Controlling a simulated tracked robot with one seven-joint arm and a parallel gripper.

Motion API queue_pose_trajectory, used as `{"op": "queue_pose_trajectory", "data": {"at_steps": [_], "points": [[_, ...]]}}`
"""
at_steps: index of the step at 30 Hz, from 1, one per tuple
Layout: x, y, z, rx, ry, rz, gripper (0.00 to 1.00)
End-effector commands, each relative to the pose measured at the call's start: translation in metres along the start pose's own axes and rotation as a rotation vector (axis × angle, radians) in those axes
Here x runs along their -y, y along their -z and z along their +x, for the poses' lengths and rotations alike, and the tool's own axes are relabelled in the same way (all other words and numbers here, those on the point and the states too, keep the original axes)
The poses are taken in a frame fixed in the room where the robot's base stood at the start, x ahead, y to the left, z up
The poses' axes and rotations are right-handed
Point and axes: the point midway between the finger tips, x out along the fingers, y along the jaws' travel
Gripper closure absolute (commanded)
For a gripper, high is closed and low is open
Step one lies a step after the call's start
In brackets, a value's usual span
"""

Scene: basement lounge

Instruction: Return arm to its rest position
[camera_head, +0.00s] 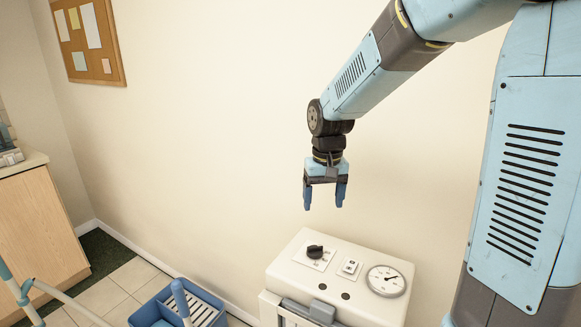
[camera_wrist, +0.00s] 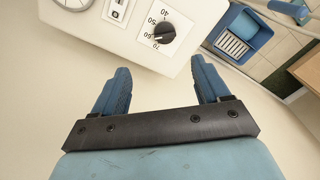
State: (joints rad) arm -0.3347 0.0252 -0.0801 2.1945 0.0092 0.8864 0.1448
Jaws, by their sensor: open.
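My gripper (camera_head: 325,197) hangs from my light blue arm with its fingers pointing down, in front of the cream wall. It is above and apart from a white appliance (camera_head: 285,262) with a black knob (camera_head: 315,251), a small switch and a round gauge (camera_head: 385,280) on its top panel. In the wrist view my gripper (camera_wrist: 160,80) has its two blue fingers spread apart with nothing between them. The knob (camera_wrist: 164,33) shows beyond the fingers, beside a printed number scale.
A blue bucket (camera_head: 205,301) with a grey grate stands on the tiled floor left of the appliance. A wooden cabinet (camera_head: 38,225) is at the far left. A cork board (camera_head: 88,42) hangs on the wall. The space around my gripper is free.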

Motion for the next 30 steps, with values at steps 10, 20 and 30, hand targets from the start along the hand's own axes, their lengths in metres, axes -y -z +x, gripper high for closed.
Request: {"op": "queue_pose_trajectory", "data": {"at_steps": [10, 20, 30], "points": [[-0.039, -0.052, -0.06, -0.137, 0.021, 0.033, 0.25], [-0.066, -0.11, -0.099, -0.266, 0.016, 0.06, 0.25], [-0.085, -0.171, -0.121, -0.395, -0.014, 0.086, 0.25]]}}
